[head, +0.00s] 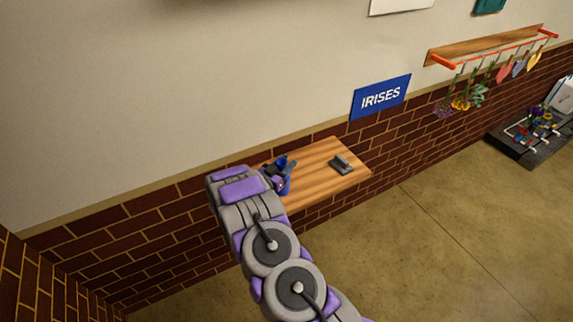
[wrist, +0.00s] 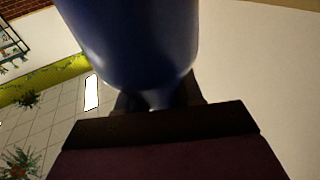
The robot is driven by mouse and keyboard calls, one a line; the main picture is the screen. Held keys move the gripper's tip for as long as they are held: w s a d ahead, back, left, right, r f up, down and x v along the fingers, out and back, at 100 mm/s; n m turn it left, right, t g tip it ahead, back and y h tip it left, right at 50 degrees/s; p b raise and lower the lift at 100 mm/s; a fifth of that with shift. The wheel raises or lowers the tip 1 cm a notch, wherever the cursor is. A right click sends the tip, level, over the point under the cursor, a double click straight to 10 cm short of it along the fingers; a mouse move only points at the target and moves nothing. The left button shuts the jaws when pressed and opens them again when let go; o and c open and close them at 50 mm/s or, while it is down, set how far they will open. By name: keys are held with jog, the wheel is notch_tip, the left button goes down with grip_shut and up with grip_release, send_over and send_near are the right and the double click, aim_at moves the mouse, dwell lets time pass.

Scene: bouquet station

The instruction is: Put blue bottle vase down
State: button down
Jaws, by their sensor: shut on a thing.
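The blue bottle vase (wrist: 135,40) fills the top middle of the wrist view, close to the camera, between my gripper's dark fingers. In the head view a small part of the blue vase (head: 281,161) shows beyond the end of my arm. My gripper (head: 283,172) is shut on the vase at the left part of the wooden shelf (head: 320,160). My arm hides much of the vase and the shelf's left end. I cannot tell whether the vase touches the shelf.
A small grey object (head: 341,163) sits on the shelf's right part. A blue IRISES sign (head: 381,96) is on the wall above. A rack (head: 490,48) with hanging flowers and a dark low platform (head: 530,140) are at the right. The shelf between vase and grey object looks clear.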

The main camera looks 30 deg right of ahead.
jog(key=c, duration=0.8)
grip_release()
jog(key=shift+a, duration=0.45)
jog(key=shift+o, duration=0.4)
jog(key=shift+d, duration=0.5)
jog(key=r+p+v, duration=0.1)
jog(key=p+v, duration=0.1)
jog(key=v, duration=1)
jog(key=w+a+r+n+t+y, duration=0.3)
jog(key=w+a+r+y, duration=0.3)
jog(key=w+a+y, duration=0.45)
jog(key=s+a+r+n+g+y, duration=0.2)
jog(key=s+a+r+n+y, duration=0.4)
jog(key=s+a+r+y, duration=0.45)
jog(key=s+r+n+g, duration=0.2)
jog(key=s, duration=0.6)
jog(key=s+r+n+g, duration=0.1)
jog(key=s+r+g, duration=0.15)
jog(key=s, duration=0.55)
jog(key=s+d+r+g+h, duration=0.1)
jog(key=s+d, duration=0.4)
jog(key=s, duration=0.9)
jog(key=s+d+r+n+g+h, duration=0.1)
jog(key=s+d+g, duration=0.4)
jog(key=s, duration=0.9)
jog(key=shift+s+d+h, duration=0.4)
jog(key=shift+h, duration=0.5)
